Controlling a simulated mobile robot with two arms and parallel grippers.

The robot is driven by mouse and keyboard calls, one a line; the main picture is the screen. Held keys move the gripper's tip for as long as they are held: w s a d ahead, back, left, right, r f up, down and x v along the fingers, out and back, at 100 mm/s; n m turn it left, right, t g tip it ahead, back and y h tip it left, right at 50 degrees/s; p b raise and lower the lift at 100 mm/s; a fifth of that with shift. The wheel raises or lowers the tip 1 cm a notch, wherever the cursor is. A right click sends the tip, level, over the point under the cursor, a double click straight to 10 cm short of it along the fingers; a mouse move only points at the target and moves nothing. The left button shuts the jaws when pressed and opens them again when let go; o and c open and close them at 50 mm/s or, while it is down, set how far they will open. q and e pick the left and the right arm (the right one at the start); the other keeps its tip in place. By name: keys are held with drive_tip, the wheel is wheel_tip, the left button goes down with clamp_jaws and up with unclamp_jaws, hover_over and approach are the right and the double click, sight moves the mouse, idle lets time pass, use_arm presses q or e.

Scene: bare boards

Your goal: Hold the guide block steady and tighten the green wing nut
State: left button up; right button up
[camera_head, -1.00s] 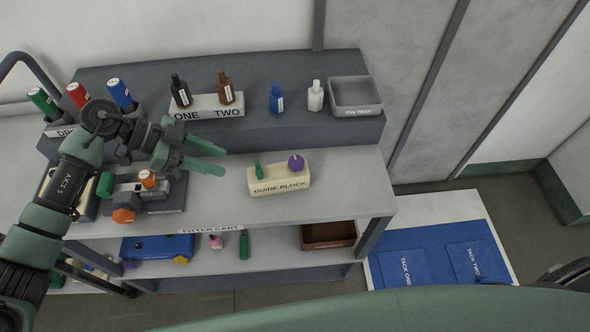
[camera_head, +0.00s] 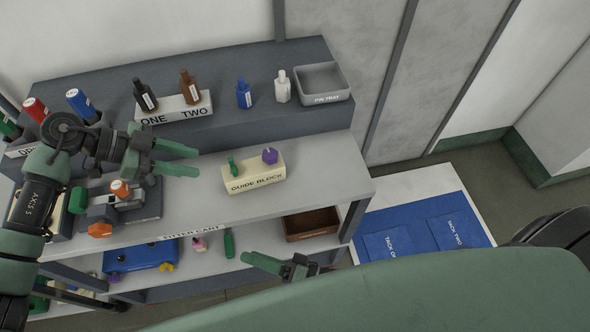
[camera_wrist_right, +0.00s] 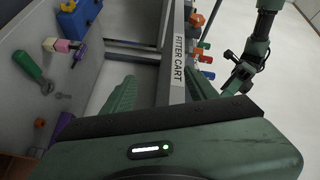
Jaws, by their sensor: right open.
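The cream guide block (camera_head: 253,181) sits on the cart's upper top, near its front edge. A green wing nut (camera_head: 233,167) stands on its left part and a purple knob (camera_head: 270,156) on its right part. My left gripper (camera_head: 197,161) is open and empty, left of the block and apart from it, with its fingers pointing toward it. My right gripper (camera_head: 252,258) is low in front of the cart, below the block. In the right wrist view its fingers (camera_wrist_right: 160,88) are spread with nothing between them. The guide block cannot be made out in that view.
The cart's front edge (camera_head: 290,207) lies between my right gripper and the block. A clamp-like fixture (camera_head: 125,200) sits under my left arm. Bottles and a pin tray (camera_head: 322,84) stand on the raised back shelf. The lower shelf holds a brown bin (camera_head: 312,222) and small parts.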

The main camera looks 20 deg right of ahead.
wheel_tip(320, 180, up, 10)
drive_tip(key=w+n+y, duration=0.2)
drive_tip(key=n+t+h, duration=0.3)
drive_tip(key=n+h, duration=0.1)
drive_tip(key=n, duration=0.3)
approach(277, 161)
drive_tip(key=a, duration=0.2)
drive_tip(key=w+a+r, duration=0.1)
drive_tip(key=a, duration=0.1)
drive_tip(key=w+a+r, duration=0.1)
drive_tip(key=a, duration=0.1)
drive_tip(key=shift+w+d+f+n+t+h, duration=0.25)
drive_tip(key=shift+d+f+n+h, duration=0.15)
drive_tip(key=shift+d, duration=0.1)
drive_tip(key=shift+w+d+f+n+t+h, duration=0.3)
drive_tip(key=shift+d+h, duration=0.1)
drive_tip(key=shift+d, duration=0.1)
drive_tip(key=shift+w+d, duration=0.1)
drive_tip(key=shift+w, duration=0.35)
drive_tip(key=x, duration=0.7)
drive_tip(key=shift+f, duration=0.2)
clamp_jaws()
